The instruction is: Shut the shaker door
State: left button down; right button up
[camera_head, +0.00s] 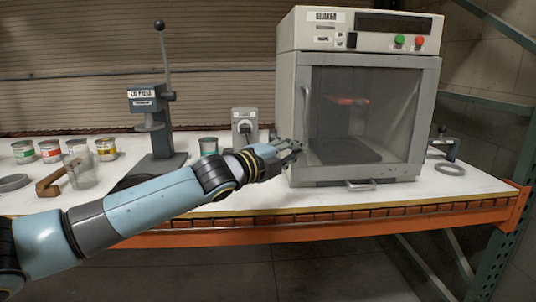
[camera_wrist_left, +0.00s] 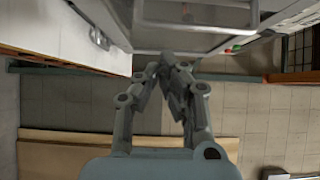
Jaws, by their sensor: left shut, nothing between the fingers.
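The shaker (camera_head: 365,42) is a pale cabinet standing on the bench. Its grey-framed shaker door (camera_head: 365,105) has a dark window and covers the front, close to the body; I cannot tell whether it is fully shut. A vertical handle (camera_head: 306,112) runs along the door's left side. My left gripper (camera_head: 294,149) is at the door's lower left edge, just below the handle; contact cannot be told. In the left wrist view its fingertips (camera_wrist_left: 165,62) are together and empty, with the cabinet front above them. My right gripper is not in view.
A lever press (camera_head: 160,110) stands left of the shaker, with several small cans (camera_head: 50,150) and a clear jar (camera_head: 80,165) further left. A socket box (camera_head: 244,127) is behind my wrist. The bench has an orange front beam (camera_head: 350,226). A clamp (camera_head: 443,143) stands to the right.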

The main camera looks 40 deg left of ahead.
pick_arm(q)
jog(key=s+b, duration=0.3)
jog(key=s, duration=0.4)
jog(key=shift+s+a+r, duration=0.15)
jog(key=shift+s+a, duration=0.1)
jog(key=shift+s, duration=0.15)
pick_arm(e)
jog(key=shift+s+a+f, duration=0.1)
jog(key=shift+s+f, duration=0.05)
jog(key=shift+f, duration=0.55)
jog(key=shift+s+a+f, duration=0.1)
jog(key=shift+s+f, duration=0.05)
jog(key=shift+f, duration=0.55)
